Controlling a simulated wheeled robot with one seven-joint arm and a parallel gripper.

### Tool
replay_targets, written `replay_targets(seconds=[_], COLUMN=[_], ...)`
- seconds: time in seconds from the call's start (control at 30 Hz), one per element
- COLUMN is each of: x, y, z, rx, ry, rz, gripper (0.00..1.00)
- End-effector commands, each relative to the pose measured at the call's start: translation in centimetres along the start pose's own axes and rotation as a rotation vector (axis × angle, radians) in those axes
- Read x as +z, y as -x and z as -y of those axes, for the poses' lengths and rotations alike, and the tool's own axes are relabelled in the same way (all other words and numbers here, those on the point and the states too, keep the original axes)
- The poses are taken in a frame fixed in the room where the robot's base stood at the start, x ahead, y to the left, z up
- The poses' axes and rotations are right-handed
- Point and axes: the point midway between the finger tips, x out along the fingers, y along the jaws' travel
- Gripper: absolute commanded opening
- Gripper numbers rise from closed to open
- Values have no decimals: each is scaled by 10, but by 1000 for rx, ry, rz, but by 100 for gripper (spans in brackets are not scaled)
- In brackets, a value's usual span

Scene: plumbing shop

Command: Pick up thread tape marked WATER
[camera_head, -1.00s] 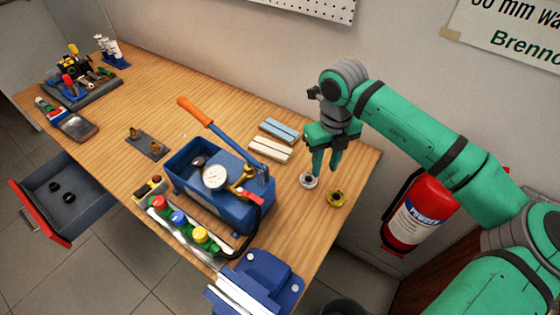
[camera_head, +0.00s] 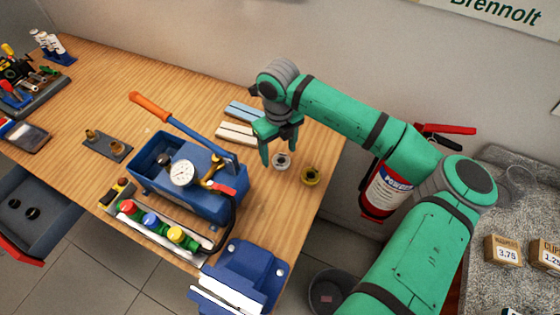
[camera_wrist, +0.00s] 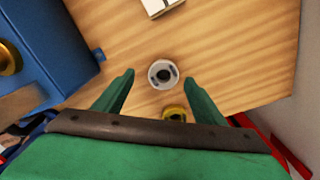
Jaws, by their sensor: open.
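A white ring-shaped roll of tape (camera_head: 282,161) lies on the wooden bench, and it also shows in the wrist view (camera_wrist: 163,74) with a dark centre. A yellow roll (camera_head: 311,176) lies just to its right; the wrist view shows it (camera_wrist: 175,113) partly hidden by my gripper. I cannot read WATER or any other marking on either roll. My green gripper (camera_head: 279,157) is open above the bench, close to the white roll. In the wrist view its fingers (camera_wrist: 160,84) stand apart on either side of the white roll, with nothing held.
A blue pressure-test pump (camera_head: 200,200) with a gauge and orange-handled lever stands left of the rolls. Pale and blue boxes (camera_head: 236,133) lie behind it. A blue vise (camera_head: 243,275) is at the front corner. A red extinguisher (camera_head: 384,190) hangs beyond the bench's right end.

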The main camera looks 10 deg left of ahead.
Motion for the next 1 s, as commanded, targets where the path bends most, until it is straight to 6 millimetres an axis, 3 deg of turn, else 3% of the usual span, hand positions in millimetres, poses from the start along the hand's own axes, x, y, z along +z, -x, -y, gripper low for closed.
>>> replay_targets(seconds=[0.2, 0.5, 0.7, 1.0], x=[-4, -4, -4, 0], y=[-26, -30, -30, -28], z=[4, 5, 5, 0], rx=[2, 0, 0, 0], ry=[-10, -9, -10, 2], rz=[0, 0, 0, 0], gripper=[64, 64, 21, 20])
